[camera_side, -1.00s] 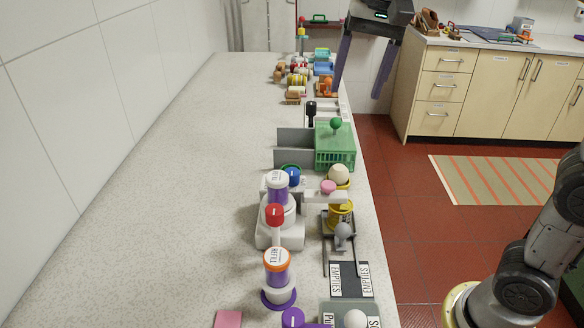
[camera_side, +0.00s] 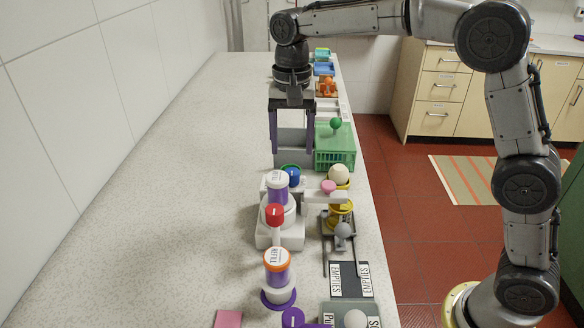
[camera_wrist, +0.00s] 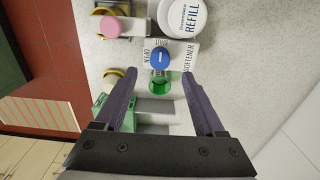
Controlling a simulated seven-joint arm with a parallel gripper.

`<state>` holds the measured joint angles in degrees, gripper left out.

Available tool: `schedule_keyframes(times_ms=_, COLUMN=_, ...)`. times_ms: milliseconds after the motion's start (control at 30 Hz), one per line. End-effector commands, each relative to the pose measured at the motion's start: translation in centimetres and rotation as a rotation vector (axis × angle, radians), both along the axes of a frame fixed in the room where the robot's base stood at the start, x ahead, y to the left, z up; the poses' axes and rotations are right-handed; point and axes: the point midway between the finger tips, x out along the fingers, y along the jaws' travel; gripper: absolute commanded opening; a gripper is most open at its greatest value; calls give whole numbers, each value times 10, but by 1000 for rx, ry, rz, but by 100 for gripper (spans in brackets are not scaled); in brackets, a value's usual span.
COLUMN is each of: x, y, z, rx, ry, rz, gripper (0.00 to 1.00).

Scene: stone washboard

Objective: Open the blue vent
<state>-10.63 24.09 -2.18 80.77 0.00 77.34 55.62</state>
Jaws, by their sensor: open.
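The blue vent (camera_side: 292,177) is a small round blue cap on the dispenser with the white-lidded REFILL bottle (camera_side: 278,188). In the wrist view the blue vent (camera_wrist: 160,58) has a white mark and sits on a white plate (camera_wrist: 184,56) labelled OPEN, SHUT and SOFTENER. My gripper (camera_side: 291,153) is open and empty, pointing down just behind the vent in the side view. In the wrist view the vent lies slightly beyond the gap between my fingertips (camera_wrist: 160,76). No finger visibly touches it. A green round piece (camera_wrist: 159,86) lies beside the vent, between my fingers.
A green basket (camera_side: 335,150) with a green ball knob stands right of my fingers. A pink knob (camera_side: 328,187) and a cream ball (camera_side: 338,174) are close to the vent's right. A red-capped part (camera_side: 274,214) stands in front. The counter's left side (camera_side: 170,200) is clear.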

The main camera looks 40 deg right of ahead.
Motion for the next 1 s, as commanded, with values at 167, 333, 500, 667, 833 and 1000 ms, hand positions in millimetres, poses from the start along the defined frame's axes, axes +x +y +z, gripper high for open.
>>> schedule_keyframes(times_ms=167, x=-1, y=0, z=-34, rx=0, ry=3, rz=0, gripper=72)
schedule_keyframes(times_ms=333, x=-1, y=0, z=-56, rx=0, ry=3, rz=0, gripper=72)
schedule_keyframes(times_ms=500, x=0, y=0, z=-66, rx=-1, ry=1, rz=0, gripper=72)
schedule_keyframes(times_ms=667, x=0, y=0, z=-67, rx=0, ry=0, rz=0, gripper=72)
schedule_keyframes(times_ms=833, x=0, y=0, z=-67, rx=0, ry=0, rz=0, gripper=64)
schedule_keyframes(times_ms=1000, x=0, y=0, z=-67, rx=0, ry=0, rz=0, gripper=34)
